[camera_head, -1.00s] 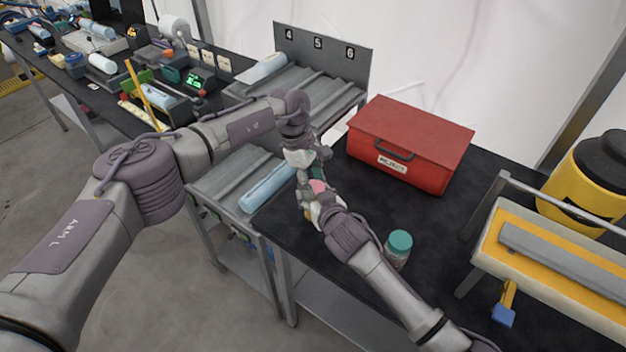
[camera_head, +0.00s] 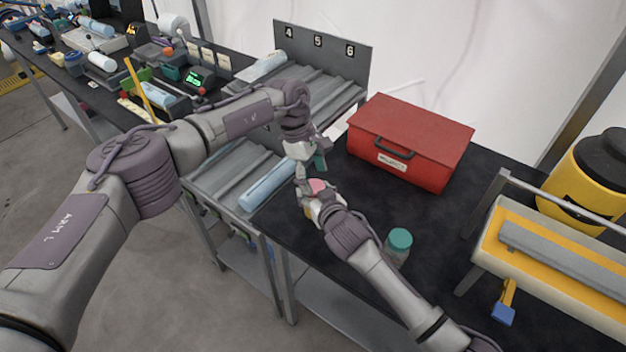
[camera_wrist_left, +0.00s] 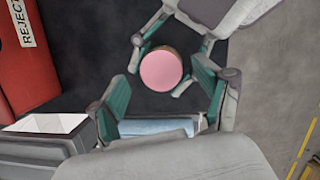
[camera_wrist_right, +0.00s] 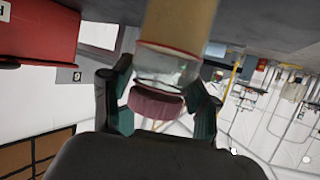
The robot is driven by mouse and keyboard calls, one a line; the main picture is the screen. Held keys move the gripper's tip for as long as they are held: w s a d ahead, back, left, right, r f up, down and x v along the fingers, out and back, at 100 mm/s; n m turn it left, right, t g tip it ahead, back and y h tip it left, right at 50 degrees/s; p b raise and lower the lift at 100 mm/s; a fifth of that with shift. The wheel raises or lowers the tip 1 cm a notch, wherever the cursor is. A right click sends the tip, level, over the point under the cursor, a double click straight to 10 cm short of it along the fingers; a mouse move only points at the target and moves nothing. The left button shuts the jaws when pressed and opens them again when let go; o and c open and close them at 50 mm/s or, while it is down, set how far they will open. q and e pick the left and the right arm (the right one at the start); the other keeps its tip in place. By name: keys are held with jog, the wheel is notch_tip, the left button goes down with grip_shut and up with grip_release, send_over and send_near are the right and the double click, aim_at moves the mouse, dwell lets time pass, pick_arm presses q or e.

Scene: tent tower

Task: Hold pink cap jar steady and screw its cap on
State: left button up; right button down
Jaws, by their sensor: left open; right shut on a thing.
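The pink cap jar shows its round pink cap (camera_head: 317,186) at the table's left edge. In the left wrist view the cap (camera_wrist_left: 161,71) is seen from above. In the right wrist view the jar has a tan body (camera_wrist_right: 180,22), a clear band and the dark pink cap (camera_wrist_right: 156,103) at its end. My right gripper (camera_head: 314,199) is shut on the jar, with fingers on both sides (camera_wrist_right: 160,112). My left gripper (camera_head: 310,166) is open above the cap, its teal fingers apart from it (camera_wrist_left: 160,98). How tightly the cap sits is unclear.
A teal-capped jar (camera_head: 398,248) stands beside my right forearm. A red reject box (camera_head: 411,143) is behind on the black table. A yellow-topped fixture (camera_head: 560,262) stands at right.

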pick_arm(q)
notch_tip(320, 180, up, 3)
jog(key=shift+f, duration=0.2)
jog(key=shift+c, duration=0.4)
jog(key=shift+n, duration=0.3)
